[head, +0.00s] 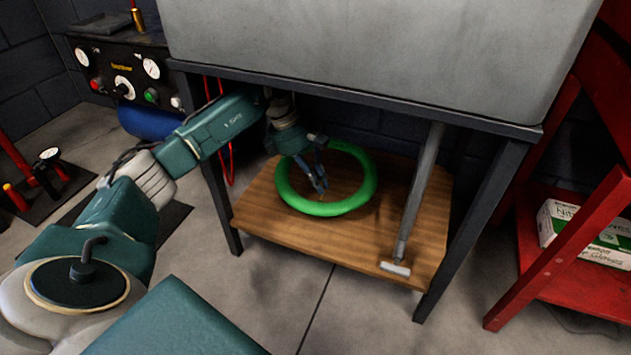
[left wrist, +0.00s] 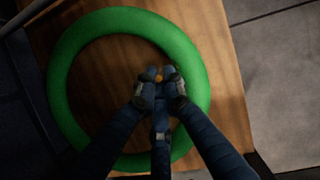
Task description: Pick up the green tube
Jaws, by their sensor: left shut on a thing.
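The green tube (head: 364,190) is a ring lying on the wooden shelf under the grey tank. It also shows in the left wrist view (left wrist: 62,75). My left gripper (head: 319,187) reaches under the tank, its fingers pointing down inside the ring. In the left wrist view its fingertips (left wrist: 160,76) are together by the ring's inner edge, shut on a small orange-tipped piece that looks like the tube's valve. The fingers hide how that piece joins the ring. The tube looks flat on the shelf. My right gripper is not in view.
The wooden shelf (head: 270,229) sits between dark table legs, under the grey tank (head: 380,50). A grey pipe (head: 417,195) slants down to the shelf right of the tube. A red rack (head: 560,265) with boxes stands at right, a gauge panel (head: 125,75) at left.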

